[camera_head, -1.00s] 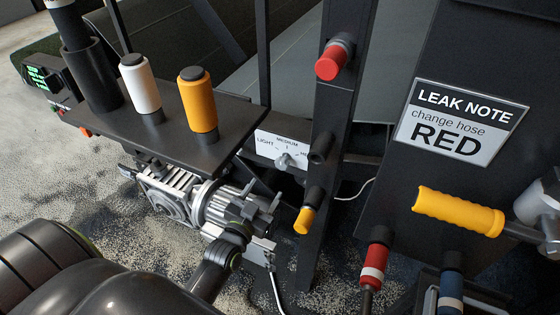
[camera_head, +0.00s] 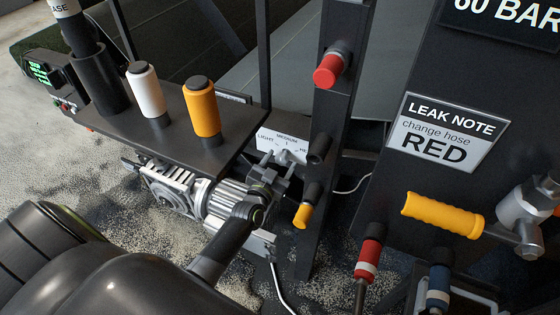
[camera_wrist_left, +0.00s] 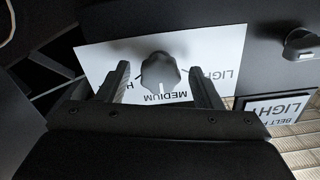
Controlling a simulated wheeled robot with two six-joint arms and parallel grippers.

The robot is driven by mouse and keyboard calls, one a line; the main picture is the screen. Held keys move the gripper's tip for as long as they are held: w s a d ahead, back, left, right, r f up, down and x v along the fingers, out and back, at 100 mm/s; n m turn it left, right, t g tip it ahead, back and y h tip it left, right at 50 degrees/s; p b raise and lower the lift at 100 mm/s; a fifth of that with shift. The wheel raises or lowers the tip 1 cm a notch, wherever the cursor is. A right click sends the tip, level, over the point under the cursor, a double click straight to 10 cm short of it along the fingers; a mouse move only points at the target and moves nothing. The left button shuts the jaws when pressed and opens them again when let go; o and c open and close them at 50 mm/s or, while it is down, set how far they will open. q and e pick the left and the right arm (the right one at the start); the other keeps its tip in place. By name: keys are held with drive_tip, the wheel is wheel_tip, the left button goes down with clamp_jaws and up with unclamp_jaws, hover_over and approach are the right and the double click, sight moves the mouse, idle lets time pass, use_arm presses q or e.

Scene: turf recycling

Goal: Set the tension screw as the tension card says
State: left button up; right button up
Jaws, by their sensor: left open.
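The tension screw is a grey lobed knob (camera_wrist_left: 160,75) on a white scale plate (camera_wrist_left: 221,52) marked LIGHT, MEDIUM and a mostly covered word starting with H. The plate (camera_head: 265,139) also shows in the head view, low behind the shelf. My left gripper (camera_head: 278,165) is open in front of the knob. In the left wrist view its fingers (camera_wrist_left: 160,80) stand on either side of the knob, with gaps visible. The knob's exact setting is hard to tell.
A black post with a red knob (camera_head: 330,71) and a yellow-tipped handle (camera_head: 303,215) stands close right. A LEAK NOTE sign (camera_head: 448,133) is further right.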

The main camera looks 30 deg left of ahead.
use_arm(q)
drive_tip(key=shift+w, duration=0.2)
drive_tip(key=c, duration=1)
